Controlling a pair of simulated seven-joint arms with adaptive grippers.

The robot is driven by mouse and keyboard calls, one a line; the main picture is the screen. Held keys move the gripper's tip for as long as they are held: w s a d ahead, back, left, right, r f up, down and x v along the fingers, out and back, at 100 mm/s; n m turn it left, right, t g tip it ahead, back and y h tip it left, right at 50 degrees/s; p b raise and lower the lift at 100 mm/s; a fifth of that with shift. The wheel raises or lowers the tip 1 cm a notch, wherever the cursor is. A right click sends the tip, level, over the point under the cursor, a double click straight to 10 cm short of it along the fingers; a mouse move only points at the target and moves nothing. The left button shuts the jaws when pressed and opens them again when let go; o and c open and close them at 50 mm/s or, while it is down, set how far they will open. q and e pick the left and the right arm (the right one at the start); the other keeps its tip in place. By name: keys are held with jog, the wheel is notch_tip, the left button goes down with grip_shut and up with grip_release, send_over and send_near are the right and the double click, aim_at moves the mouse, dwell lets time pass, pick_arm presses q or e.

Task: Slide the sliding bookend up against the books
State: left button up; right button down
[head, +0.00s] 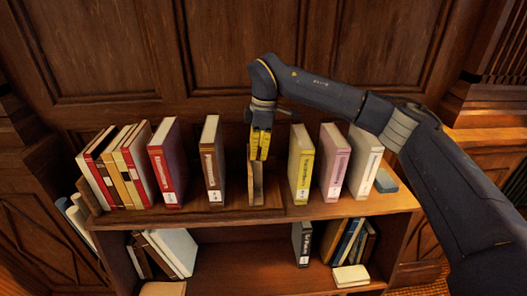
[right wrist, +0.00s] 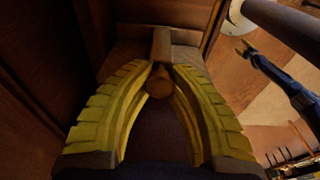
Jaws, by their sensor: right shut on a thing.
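The sliding bookend (head: 257,185) is a narrow wooden upright on the top shelf, near the middle of the row. My right gripper (head: 260,146) comes from above and is shut on its top. In the right wrist view the yellow fingers of my right gripper (right wrist: 160,72) close around a round wooden knob (right wrist: 159,84). A brown book (head: 210,163) stands left of the bookend and a yellow book (head: 301,166) right of it, with a gap on each side. My left gripper (right wrist: 244,48) shows small in the right wrist view, its jaw state unclear.
A red book (head: 166,165) and several leaning books (head: 118,168) fill the left end of the top shelf. A pink book (head: 334,164) and a white book (head: 363,165) stand at the right. The lower shelf (head: 245,275) holds more books at both ends.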

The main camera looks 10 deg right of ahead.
jog(key=shift+w+a+r, duration=0.1)
jog(key=shift+w+a, duration=0.05)
jog(key=shift+a, duration=0.4)
jog(key=shift+w+a, duration=0.25)
jog(key=shift+a, duration=1.25)
jog(key=shift+w+a, duration=0.2)
jog(key=shift+a, duration=1.35)
jog(key=shift+w+a, duration=0.15)
jog(key=shift+a, duration=0.8)
jog(key=shift+w+a, duration=0.2)
jog(key=shift+a, duration=0.8)
jog(key=shift+w+a, duration=0.15)
jog(key=shift+a, duration=0.8)
jog(key=shift+w+a, duration=0.25)
jog(key=shift+a, duration=1.25)
jog(key=shift+w+a, duration=0.2)
jog(key=shift+a, duration=1.25)
jog(key=shift+a+r, duration=0.1)
jog(key=shift+a, duration=0.05)
